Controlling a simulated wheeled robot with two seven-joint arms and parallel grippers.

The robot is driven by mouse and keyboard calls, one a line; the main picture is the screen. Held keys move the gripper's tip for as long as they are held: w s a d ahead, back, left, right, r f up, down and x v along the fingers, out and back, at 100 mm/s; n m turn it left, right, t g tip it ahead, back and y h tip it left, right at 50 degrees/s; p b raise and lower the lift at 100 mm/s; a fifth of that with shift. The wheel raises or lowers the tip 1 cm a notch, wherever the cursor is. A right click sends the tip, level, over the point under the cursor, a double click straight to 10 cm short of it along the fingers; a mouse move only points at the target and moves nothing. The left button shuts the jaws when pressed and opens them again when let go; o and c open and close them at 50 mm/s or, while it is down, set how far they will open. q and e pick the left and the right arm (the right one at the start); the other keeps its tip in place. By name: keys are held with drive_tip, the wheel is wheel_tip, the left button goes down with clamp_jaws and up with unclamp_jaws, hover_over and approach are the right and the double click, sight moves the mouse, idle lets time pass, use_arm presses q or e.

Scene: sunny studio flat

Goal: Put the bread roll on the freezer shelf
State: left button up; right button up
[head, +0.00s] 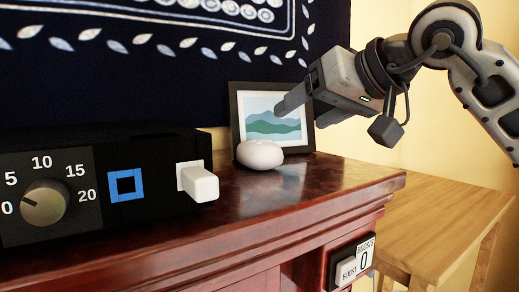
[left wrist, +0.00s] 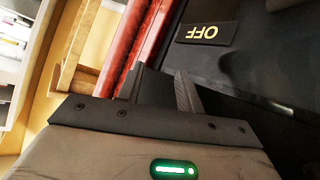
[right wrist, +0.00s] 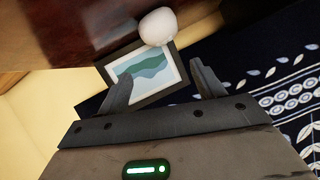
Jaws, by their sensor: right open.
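A smooth, off-white rounded thing (head: 260,154) sits on the red-brown cabinet top in the head view, in front of a framed picture; I cannot tell if it is the bread roll. It also shows in the right wrist view (right wrist: 158,26), beyond the fingertips. My right gripper (right wrist: 162,70) is open and empty, its fingers apart with the picture behind them. In the head view it (head: 282,108) hangs above and right of the pale thing, not touching it. My left gripper (left wrist: 160,78) shows only in its wrist view, near a dark surface. No freezer shelf is recognisable.
A black appliance (head: 145,143) with a numbered dial (head: 45,203) and white lever (head: 198,182) stands at left on the cabinet (head: 310,195). The framed picture (head: 237,118) leans behind. A boosts counter (head: 352,262) is on the cabinet front. A wooden table (head: 450,215) stands right.

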sight(266, 141)
drive_tip(key=x, duration=0.8)
drive_tip(key=shift+w+a+f+b, duration=0.1)
drive_tip(key=shift+a+f+b, duration=0.2)
drive_tip(key=shift+a+b, duration=0.1)
drive_tip(key=shift+w+a+f, duration=0.25)
drive_tip(key=shift+w+f, duration=0.05)
drive_tip(key=shift+w, duration=0.05)
drive_tip(key=x, duration=0.3)
drive_tip(key=shift+a+f+b, duration=0.25)
drive_tip(key=shift+f+b, duration=0.05)
drive_tip(key=shift+b, duration=0.05)
drive_tip(key=shift+w+a+f, duration=0.2)
drive_tip(key=shift+w+a, duration=0.05)
drive_tip(key=shift+w, duration=0.2)
use_arm(q)
drive_tip(key=shift+s+d+r+t, duration=0.15)
drive_tip(key=shift+d+r+t, duration=0.1)
drive_tip(key=shift+r+t, duration=0.35)
use_arm(e)
drive_tip(key=c, duration=0.8)
drive_tip(key=shift+r, duration=0.15)
